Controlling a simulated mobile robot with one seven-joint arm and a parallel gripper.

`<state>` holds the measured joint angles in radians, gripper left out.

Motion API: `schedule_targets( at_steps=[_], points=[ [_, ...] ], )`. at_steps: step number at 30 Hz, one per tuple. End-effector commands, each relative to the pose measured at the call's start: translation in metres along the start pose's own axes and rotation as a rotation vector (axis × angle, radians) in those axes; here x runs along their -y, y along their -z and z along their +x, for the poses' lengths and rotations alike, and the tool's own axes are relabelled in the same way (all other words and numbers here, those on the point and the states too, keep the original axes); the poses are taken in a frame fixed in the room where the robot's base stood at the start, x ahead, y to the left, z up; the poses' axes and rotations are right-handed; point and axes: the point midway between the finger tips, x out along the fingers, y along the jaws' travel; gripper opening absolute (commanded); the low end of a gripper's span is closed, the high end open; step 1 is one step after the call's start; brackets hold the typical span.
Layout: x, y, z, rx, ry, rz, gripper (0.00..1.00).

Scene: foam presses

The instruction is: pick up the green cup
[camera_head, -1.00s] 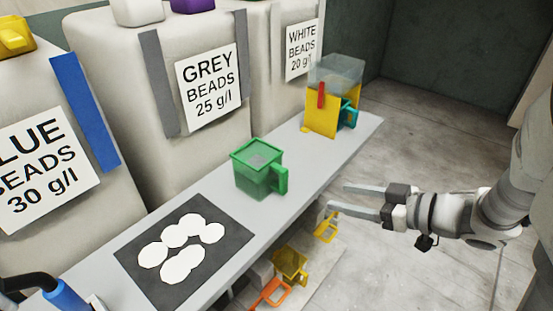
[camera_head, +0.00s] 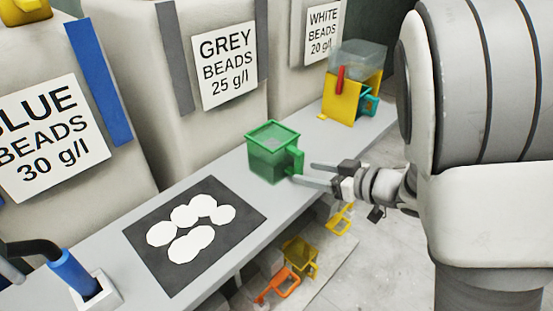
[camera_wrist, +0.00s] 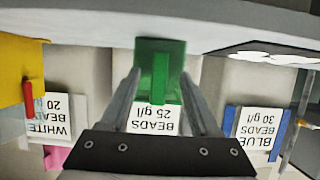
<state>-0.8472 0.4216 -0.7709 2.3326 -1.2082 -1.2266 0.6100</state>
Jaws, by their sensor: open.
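The green cup (camera_head: 271,153) is square, see-through and upright on the grey shelf (camera_head: 226,163), with its handle on the right side. In the wrist view the green cup (camera_wrist: 160,62) shows upside down, its handle pointing at the camera. My gripper (camera_head: 303,172) is open, with its fingertips close to the cup's handle. In the wrist view my gripper (camera_wrist: 165,90) has one finger on each side of the handle's line, and nothing is clamped. I cannot tell whether a fingertip touches the handle.
A dark mat (camera_head: 150,247) with several white discs lies left of the cup. A yellow dispenser (camera_head: 340,100) stands at the shelf's far end. Large labelled bead bags (camera_head: 205,125) line the back. Yellow and orange scoops (camera_head: 284,284) sit below the shelf. A blue-handled tool (camera_head: 70,270) stands at the near left.

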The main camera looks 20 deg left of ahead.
Motion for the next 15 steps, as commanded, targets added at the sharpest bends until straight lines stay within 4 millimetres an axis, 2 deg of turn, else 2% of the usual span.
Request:
schedule_targets(
  at_steps=[1, 6, 15],
  points=[
    [0.001, -0.005, 0.009, 0.003, 0.004, -0.003, 0.62],
    [0.0, -0.004, 0.029, 0.002, 0.002, -0.002, 0.62],
    [0.0, -0.003, 0.034, 0.0, 0.0, 0.0, 0.62]
  ],
)
